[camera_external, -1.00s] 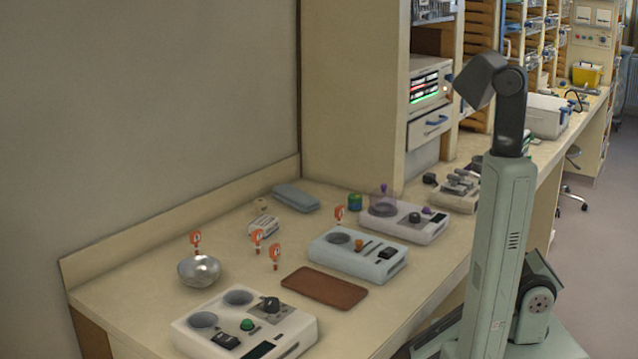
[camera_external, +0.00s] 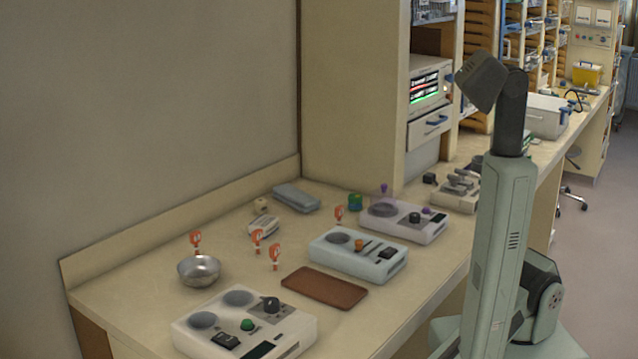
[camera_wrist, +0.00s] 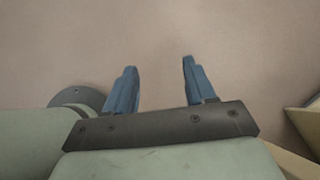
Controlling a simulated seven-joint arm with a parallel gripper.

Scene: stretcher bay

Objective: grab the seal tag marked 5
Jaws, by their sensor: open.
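Several orange seal tags stand on the beige bench in the external view. One tag (camera_external: 196,240) is at or behind the metal bowl, one (camera_external: 257,239) is right of the bowl, and one (camera_external: 275,254) is a little nearer the camera. Another tag (camera_external: 339,214) is by the back edge of the middle console. Their numbers are too small to read, so I cannot tell which is marked 5. My gripper (camera_wrist: 160,82) shows in the wrist view with its two blue fingers apart and nothing between them, over plain floor. No tag shows in the wrist view.
A metal bowl (camera_external: 199,271), a brown tray (camera_external: 325,288), a white front console (camera_external: 246,322), a middle console (camera_external: 357,256) and a rear console (camera_external: 403,219) occupy the bench (camera_external: 136,283). A grey-blue case (camera_external: 296,198) lies at the back. Bare bench lies around the tags.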

